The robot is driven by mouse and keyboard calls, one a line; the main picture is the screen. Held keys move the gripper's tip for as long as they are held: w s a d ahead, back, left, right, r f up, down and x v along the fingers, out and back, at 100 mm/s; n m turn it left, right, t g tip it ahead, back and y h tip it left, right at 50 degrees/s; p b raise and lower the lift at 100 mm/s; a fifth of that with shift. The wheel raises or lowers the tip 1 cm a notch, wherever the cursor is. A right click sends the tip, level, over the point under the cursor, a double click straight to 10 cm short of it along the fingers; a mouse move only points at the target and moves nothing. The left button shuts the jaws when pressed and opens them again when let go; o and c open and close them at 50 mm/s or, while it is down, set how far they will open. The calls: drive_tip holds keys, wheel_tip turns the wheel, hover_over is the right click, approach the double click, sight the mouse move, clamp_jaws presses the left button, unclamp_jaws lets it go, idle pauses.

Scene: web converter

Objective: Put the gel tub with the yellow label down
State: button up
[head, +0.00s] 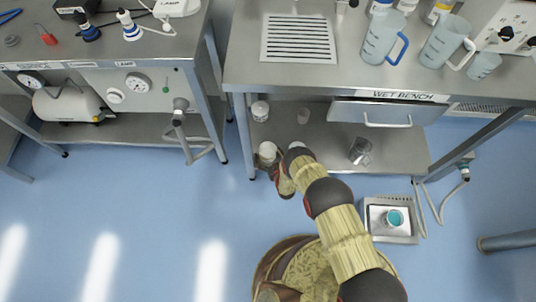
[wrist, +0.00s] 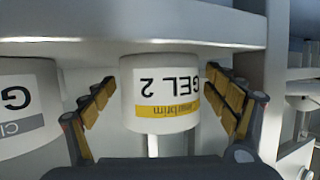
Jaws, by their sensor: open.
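The gel tub with the yellow label (wrist: 160,93) is white and shows upside down in the wrist view, with "GEL 2" on it. It sits between the two spread fingers of my gripper (wrist: 162,108), with a gap visible on each side. A pale edge (wrist: 160,46) runs right along its end at the top of the picture; I cannot tell whether they touch. In the head view my arm reaches to the left front of the wet bench's lower shelf (head: 330,148). A white tub top (head: 267,149) shows there, its label hidden.
A second white tub with a grey label (wrist: 28,107) stands close by on the left in the wrist view. On the lower shelf are another white tub (head: 260,111) and a clear beaker (head: 360,151). A bench leg (head: 244,137) is close left. Open floor lies left.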

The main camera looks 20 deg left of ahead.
drive_tip(key=p+v, duration=0.4)
drive_tip(key=v, duration=0.7)
drive_tip(key=shift+s+d, duration=0.25)
drive_tip(key=shift+s, duration=0.05)
drive_tip(key=shift+r, duration=0.15)
